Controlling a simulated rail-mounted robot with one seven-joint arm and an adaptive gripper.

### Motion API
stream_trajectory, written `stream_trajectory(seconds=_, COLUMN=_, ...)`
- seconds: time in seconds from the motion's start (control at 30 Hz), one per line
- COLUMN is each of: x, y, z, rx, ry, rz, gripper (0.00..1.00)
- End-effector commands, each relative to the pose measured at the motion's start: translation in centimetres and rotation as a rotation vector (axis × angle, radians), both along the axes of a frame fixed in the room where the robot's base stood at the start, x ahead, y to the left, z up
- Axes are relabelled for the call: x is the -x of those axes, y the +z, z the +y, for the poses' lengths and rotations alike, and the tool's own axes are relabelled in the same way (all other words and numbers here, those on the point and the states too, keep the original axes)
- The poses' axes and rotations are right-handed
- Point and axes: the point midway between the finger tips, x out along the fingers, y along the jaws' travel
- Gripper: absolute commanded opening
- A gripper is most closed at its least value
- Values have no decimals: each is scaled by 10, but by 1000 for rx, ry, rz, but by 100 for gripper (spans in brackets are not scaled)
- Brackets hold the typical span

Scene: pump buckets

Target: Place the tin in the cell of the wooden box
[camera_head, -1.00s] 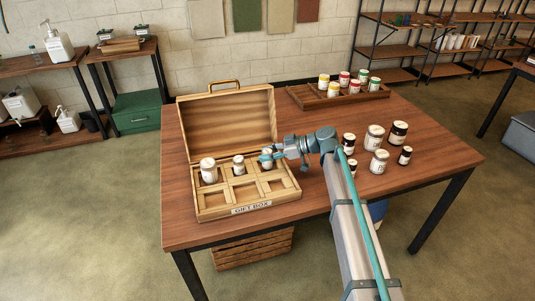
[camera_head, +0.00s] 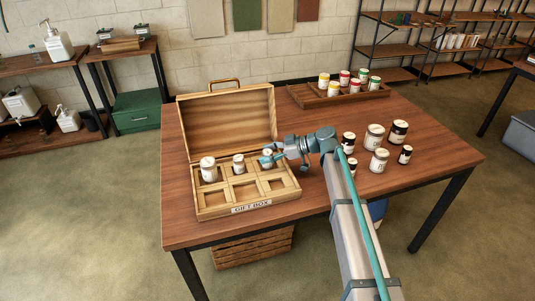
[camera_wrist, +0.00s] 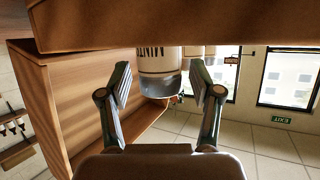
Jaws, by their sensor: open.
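The wooden gift box (camera_head: 204,206) stands open on the table, lid up at the back. A white tin with a grey lid (camera_wrist: 158,62) stands upright in the back right cell; it also shows in the head view (camera_head: 267,153), partly covered by my fingers. My gripper (camera_head: 270,157) reaches in from the right at this tin. In the wrist view, which is upside down, my gripper (camera_wrist: 160,82) is open, with a finger on each side of the tin and gaps between. The tin's base is hidden behind the box edge.
Two more white-labelled tins (camera_head: 208,170) (camera_head: 239,164) stand in the other back cells; the front cells are empty. Several jars (camera_head: 374,137) stand on the right of the table. A wooden tray (camera_head: 340,96) with colour-lidded jars lies at the back.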

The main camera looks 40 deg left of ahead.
Motion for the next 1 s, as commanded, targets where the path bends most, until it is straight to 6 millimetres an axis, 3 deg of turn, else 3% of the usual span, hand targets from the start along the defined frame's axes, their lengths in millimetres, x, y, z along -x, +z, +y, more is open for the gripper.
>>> stream_trajectory(seconds=0.17, x=-9, y=8, z=-16, rx=-1, ry=-1, rz=-1, gripper=64)
stream_trajectory(seconds=0.6, x=-45, y=39, z=-81, rx=-1, ry=-1, rz=-1, gripper=64)
stream_trajectory(seconds=1.0, x=-54, y=47, z=-97, rx=0, ry=0, rz=0, gripper=64)
